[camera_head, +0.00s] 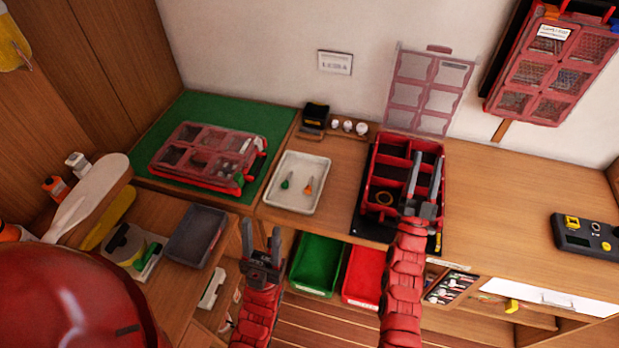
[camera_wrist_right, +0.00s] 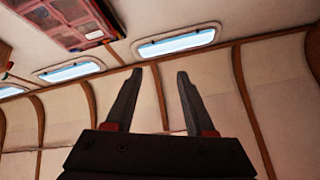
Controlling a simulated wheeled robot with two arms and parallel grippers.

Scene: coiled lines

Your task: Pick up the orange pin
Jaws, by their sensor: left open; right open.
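The orange pin (camera_head: 309,186) lies in the white tray (camera_head: 276,198) on the wooden counter, to the right of a green pin (camera_head: 287,181). My left gripper (camera_head: 261,228) is open and empty, in front of and below the tray, apart from it. My right gripper (camera_head: 426,168) is open and shows over the open red compartment box (camera_head: 375,151), to the right of the tray. In the right wrist view my right gripper (camera_wrist_right: 156,92) has nothing between its fingers, and neither the pin nor the tray shows there.
A closed red case (camera_head: 207,157) lies on the green mat (camera_head: 262,118) at the left. A grey bin (camera_head: 195,236) stands on the left counter. A green bin (camera_head: 316,265) and a red bin (camera_head: 362,275) sit below the counter edge. The counter to the right is mostly clear.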

